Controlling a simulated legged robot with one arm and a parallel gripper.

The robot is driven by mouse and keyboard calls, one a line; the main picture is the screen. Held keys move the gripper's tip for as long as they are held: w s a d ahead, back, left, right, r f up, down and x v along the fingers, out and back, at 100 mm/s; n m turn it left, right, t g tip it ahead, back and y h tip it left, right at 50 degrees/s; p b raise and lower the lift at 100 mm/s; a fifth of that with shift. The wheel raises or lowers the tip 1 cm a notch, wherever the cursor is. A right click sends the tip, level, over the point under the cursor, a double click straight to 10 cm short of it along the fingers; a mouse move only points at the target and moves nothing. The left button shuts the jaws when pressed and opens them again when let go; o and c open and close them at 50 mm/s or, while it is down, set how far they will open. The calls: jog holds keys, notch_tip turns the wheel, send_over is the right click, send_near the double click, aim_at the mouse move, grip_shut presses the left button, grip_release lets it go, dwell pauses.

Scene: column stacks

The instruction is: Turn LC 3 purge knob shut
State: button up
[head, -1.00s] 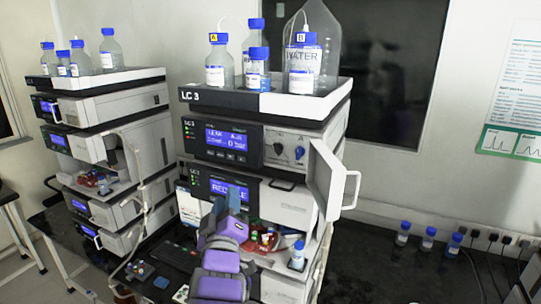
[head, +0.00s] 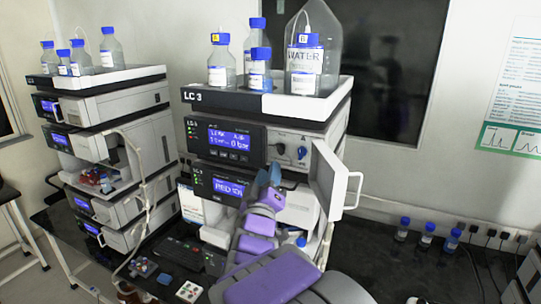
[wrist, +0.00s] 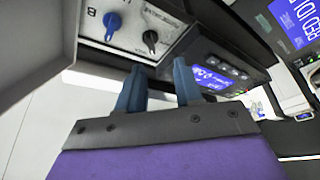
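The LC 3 stack (head: 228,104) stands in the middle of the head view. Its upper module has a pale panel with a black knob (head: 281,148) and a blue knob (head: 302,153). Both show closer in the wrist view, the blue knob (wrist: 113,23) left of the black knob (wrist: 150,39). I cannot read which is the purge knob. My gripper (head: 270,172) is just below this panel in the head view. In the wrist view my gripper (wrist: 159,78) has its two blue fingers apart, nothing between them, short of the black knob and not touching either knob.
An open white door (head: 331,180) with a handle sticks out right of the knobs. Bottles, including a WATER bottle (head: 304,65), stand in the top tray (head: 310,104). Another stack (head: 125,85) stands left. Small blue-capped bottles (head: 427,235) stand on the dark bench at right.

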aim_at(279, 152)
jog(key=w+d, duration=0.1)
jog(key=w+d+r, duration=0.1)
jog(key=w, duration=0.1)
jog(key=w+d+r, duration=0.1)
jog(key=w, duration=0.1)
jog(key=shift+w+d, duration=0.15)
jog(key=shift+w, duration=0.1)
jog(key=shift+w+p, duration=0.3)
jog(key=shift+w+a, duration=0.2)
jog(key=shift+a, duration=0.05)
jog(key=shift+w+a, duration=0.1)
jog(key=shift+a, duration=0.8)
jog(key=shift+d+r, duration=0.15)
jog(key=shift+d, duration=0.5)
jog(key=c, duration=0.4)
jog(key=shift+c, duration=0.9)
grip_shut()
